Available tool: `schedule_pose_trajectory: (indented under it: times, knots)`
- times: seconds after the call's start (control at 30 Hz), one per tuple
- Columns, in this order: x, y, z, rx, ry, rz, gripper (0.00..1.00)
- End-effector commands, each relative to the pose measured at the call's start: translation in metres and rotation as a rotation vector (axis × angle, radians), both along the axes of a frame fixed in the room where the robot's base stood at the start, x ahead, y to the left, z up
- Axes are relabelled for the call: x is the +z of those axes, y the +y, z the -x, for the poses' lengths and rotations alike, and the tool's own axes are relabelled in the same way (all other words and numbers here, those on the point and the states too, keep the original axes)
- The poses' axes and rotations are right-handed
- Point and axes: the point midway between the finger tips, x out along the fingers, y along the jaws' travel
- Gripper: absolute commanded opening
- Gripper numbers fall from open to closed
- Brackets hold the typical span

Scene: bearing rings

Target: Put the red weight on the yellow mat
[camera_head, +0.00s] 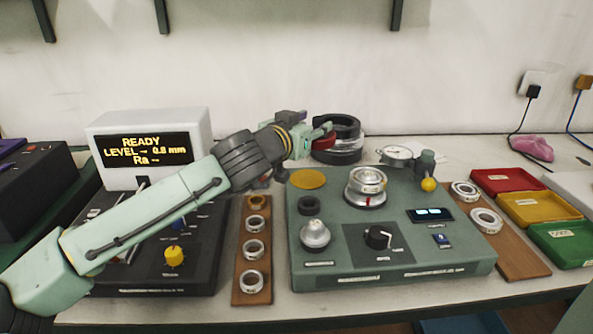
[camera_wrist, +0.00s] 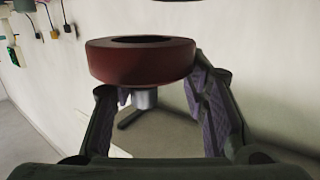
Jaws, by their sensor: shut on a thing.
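My gripper (camera_head: 314,134) is shut on the red weight (camera_wrist: 140,64), a thick dark-red ring held between the two fingers in the wrist view. In the head view only part of the red weight (camera_head: 324,142) shows past the fingers, in front of a stack of black rings. The yellow mat (camera_head: 308,179) is a flat round disc at the back left corner of the green instrument. Nothing lies on it. My gripper is above and beyond the mat in the picture, apart from it.
Black rings (camera_head: 345,126) are stacked behind the green instrument (camera_head: 345,222). A small black ring (camera_head: 309,205), a silver knob (camera_head: 315,235) and a silver bearing stand (camera_head: 367,186) are near the mat. A wooden strip (camera_head: 251,289) with several rings lies left. Coloured trays (camera_head: 531,208) are at right.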

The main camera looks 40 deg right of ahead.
Motion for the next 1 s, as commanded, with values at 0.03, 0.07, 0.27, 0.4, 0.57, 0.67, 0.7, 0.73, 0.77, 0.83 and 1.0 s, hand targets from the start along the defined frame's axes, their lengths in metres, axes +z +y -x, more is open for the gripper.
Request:
schedule_pose_trajectory:
  times: [0.03,0.07,0.27,0.4,0.57,0.67,0.7,0.73,0.77,0.83,1.0]
  knots:
    - [-0.003,0.004,-0.002,0.002,-0.003,0.003,0.00]
    - [-0.006,0.005,-0.003,0.003,-0.003,0.003,0.00]
    - [-0.036,0.009,-0.005,0.004,-0.002,0.003,0.00]
    - [-0.060,0.008,-0.004,0.004,-0.002,0.003,0.00]
    - [-0.074,0.008,-0.005,0.005,-0.004,0.004,0.00]
    - [-0.085,0.008,-0.005,0.005,-0.003,0.003,0.00]
    - [-0.091,0.008,-0.005,0.005,-0.002,0.003,0.00]
    - [-0.095,0.008,-0.005,0.005,-0.002,0.003,0.00]
    - [-0.100,0.008,-0.005,0.006,-0.003,0.003,0.00]
    - [-0.106,0.008,-0.005,0.006,-0.004,0.004,0.00]
    - [-0.111,0.008,-0.005,0.005,-0.006,0.004,0.00]
